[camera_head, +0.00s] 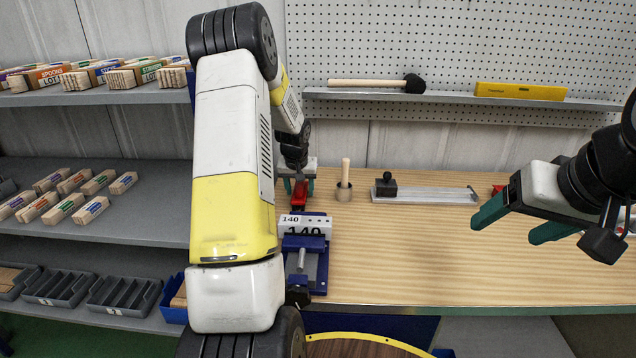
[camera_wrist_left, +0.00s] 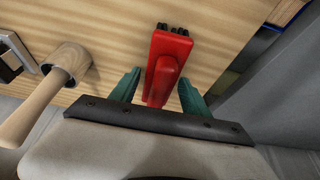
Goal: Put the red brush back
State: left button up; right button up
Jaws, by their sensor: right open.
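The red brush (camera_head: 300,194) is at the left end of the wooden workbench, partly hidden by my left arm in the head view. In the left wrist view the red brush (camera_wrist_left: 165,62) has a broad head with dark bristles at its far end and a narrower handle. My left gripper (camera_head: 297,186) is at the brush; its green fingers (camera_wrist_left: 158,88) stand apart on either side of the handle, with visible gaps. I cannot tell how deep the handle lies between them. My right gripper (camera_head: 508,230) is open and empty above the right of the bench.
A wooden-handled tool in a round holder (camera_head: 344,186) stands just right of the brush. A blue clamp fixture with a "140" counter (camera_head: 305,230) sits in front. A black-knobbed metal plate (camera_head: 430,194) lies mid-bench. Free bench lies in front of it. Shelves of boxes (camera_head: 70,190) are left.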

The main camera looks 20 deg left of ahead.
pick_arm(q)
jog(key=shift+r, duration=0.1)
jog(key=shift+r, duration=0.3)
jog(key=v, duration=1.1)
jog(key=shift+s+r, duration=0.15)
jog(key=s+d+r+m+h, duration=0.1)
jog(key=s+d+r, duration=0.3)
jog(key=s, duration=0.3)
jog(key=s+d+r+t, duration=0.1)
jog(key=s+d+r, duration=0.3)
jog(key=s+d, duration=0.15)
jog(key=s+d+r+m+h, duration=0.1)
jog(key=s+d+r, duration=0.25)
jog(key=s, duration=0.35)
jog(key=s+d+m+h, duration=0.1)
jog(key=s+d, duration=0.3)
jog(key=s, duration=0.7)
jog(key=shift+t, duration=0.4)
jog(key=shift+d, duration=0.1)
